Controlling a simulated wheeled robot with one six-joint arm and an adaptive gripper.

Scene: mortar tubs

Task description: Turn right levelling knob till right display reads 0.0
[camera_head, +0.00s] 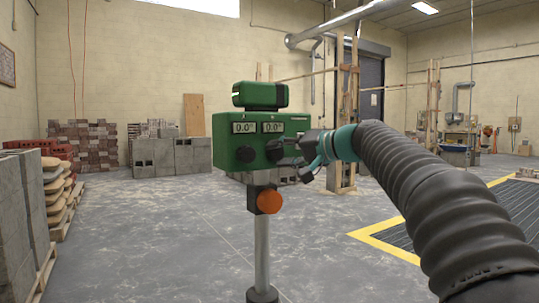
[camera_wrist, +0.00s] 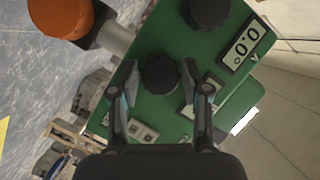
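The green levelling instrument (camera_head: 232,146) stands on a grey pole. Its left display (camera_head: 244,128) and right display (camera_head: 272,128) both appear to read 0.0 in the head view. The left knob (camera_head: 246,154) is black and free. The right levelling knob (camera_wrist: 160,74) lies between the fingertips of my gripper (camera_wrist: 160,68) in the wrist view. The fingers are spread, with a narrow gap visible beside the knob. The wrist view shows the left display (camera_wrist: 242,45) reading 0.0; a finger partly hides the right display there.
An orange knob (camera_head: 270,201) sits on the pole below the instrument. Grey blocks (camera_head: 172,157) stand behind it, and stacked sacks and blocks are at the left. A yellow-edged dark grating (camera_head: 480,232) lies at the right. The floor around the pole is clear.

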